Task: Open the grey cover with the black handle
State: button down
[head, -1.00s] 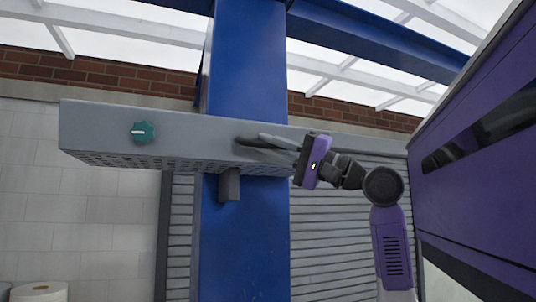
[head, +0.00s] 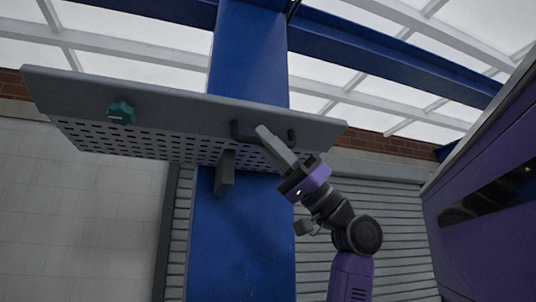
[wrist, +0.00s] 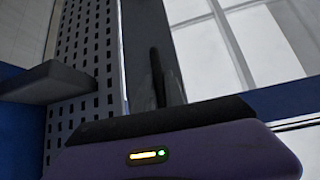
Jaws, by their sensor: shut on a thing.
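The grey cover (head: 180,110) spans the upper left and middle of the head view, in front of a blue column, with its perforated underside showing. Its black handle (head: 239,133) is on the right half of the front face. My gripper (head: 265,134) reaches up from the lower right, and its grey fingers are shut on the handle. In the wrist view, the dark handle (wrist: 156,72) stands between the fingers, and the cover's perforated face (wrist: 85,50) fills the left. The exact contact of the fingers is partly hidden.
A teal knob (head: 121,112) sits on the cover's left front. A dark grey block (head: 224,173) hangs below the cover. The blue column (head: 240,240) stands behind. A purple machine (head: 485,190) stands close on the right. Open space lies below the cover at left.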

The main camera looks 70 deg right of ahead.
jog(key=shift+w+d+f+n+g+y+b, duration=0.1)
jog(key=shift+f+n+g+y+b, duration=0.15)
jog(key=shift+n+g+y, duration=0.4)
jog(key=shift+f+n+g+y+b, duration=0.15)
jog(key=shift+n+g+y+b, duration=0.15)
jog(key=shift+n+y, duration=0.55)
jog(key=shift+n+g, duration=0.25)
jog(key=shift+n, duration=0.05)
jog(key=c, duration=1.4)
grip_release()
jog(key=b+v, duration=0.1)
jog(key=v, duration=0.7)
